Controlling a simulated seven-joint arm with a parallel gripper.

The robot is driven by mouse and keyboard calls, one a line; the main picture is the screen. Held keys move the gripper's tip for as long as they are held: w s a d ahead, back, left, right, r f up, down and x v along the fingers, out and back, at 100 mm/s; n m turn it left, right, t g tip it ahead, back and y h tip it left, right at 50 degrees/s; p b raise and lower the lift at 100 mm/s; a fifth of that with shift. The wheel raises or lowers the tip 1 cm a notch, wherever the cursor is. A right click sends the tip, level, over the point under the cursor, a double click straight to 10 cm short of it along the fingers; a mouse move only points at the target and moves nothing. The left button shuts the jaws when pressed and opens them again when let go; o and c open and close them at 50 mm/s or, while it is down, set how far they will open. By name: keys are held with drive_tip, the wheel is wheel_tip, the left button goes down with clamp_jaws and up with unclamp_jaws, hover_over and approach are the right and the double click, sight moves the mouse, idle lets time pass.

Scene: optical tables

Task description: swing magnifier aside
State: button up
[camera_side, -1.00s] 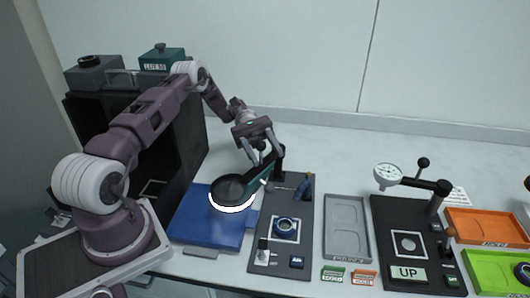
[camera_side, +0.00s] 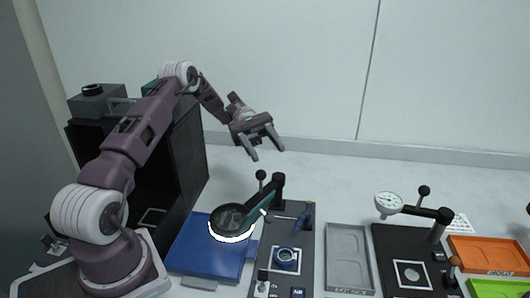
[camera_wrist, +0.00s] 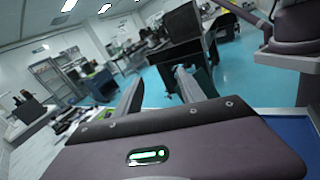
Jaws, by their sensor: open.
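The magnifier (camera_side: 232,219) is a round dark lens with a bright white ring at its lower rim. It hangs over the blue pad, to the left of the black board. A black ball knob (camera_side: 261,175) stands beside the post. My gripper (camera_side: 268,155) is open and empty, in the air above and behind the magnifier, clear of it. In the wrist view my open fingers (camera_wrist: 158,85) point across the room, and the magnifier cannot be made out.
The blue pad (camera_side: 205,255) lies under the lens. The black board (camera_side: 305,245) carries a blue ring part (camera_side: 286,258). A grey tray (camera_side: 348,262), a dial gauge stand (camera_side: 436,228) and an orange tray (camera_side: 488,252) stand to the right. A black cabinet (camera_side: 185,165) stands at left.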

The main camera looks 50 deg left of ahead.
wheel_tip(320, 180, up, 10)
drive_tip(key=shift+f, duration=0.15)
clamp_jaws()
drive_tip(key=s+d+f+m+g+y, duration=0.3)
drive_tip(key=s+d+f+m+y, duration=0.3)
drive_tip(key=y, duration=0.7)
drive_tip(key=s+d+f+m+g+y, duration=0.4)
drive_tip(key=s+y, duration=0.3)
drive_tip(key=y, duration=0.5)
drive_tip(key=w+d+r+m+t+y, duration=0.3)
drive_tip(key=d+r+m+t+y, duration=0.15)
drive_tip(key=t, duration=0.45)
drive_tip(key=w+d+r+m+t+y, duration=0.35)
drive_tip(key=r+t, duration=0.25)
drive_tip(key=t, duration=0.3)
wheel_tip(320, 180, down, 26)
drive_tip(key=f+t, duration=0.1)
drive_tip(key=shift+n+y, duration=0.3)
drive_tip(key=shift+y, duration=0.1)
drive_tip(key=x, duration=0.8)
drive_tip(key=shift+a+r, duration=0.35)
drive_tip(key=shift+t, duration=0.3)
drive_tip(key=shift+s+a, duration=1.35)
drive_tip(key=shift+a, duration=0.25)
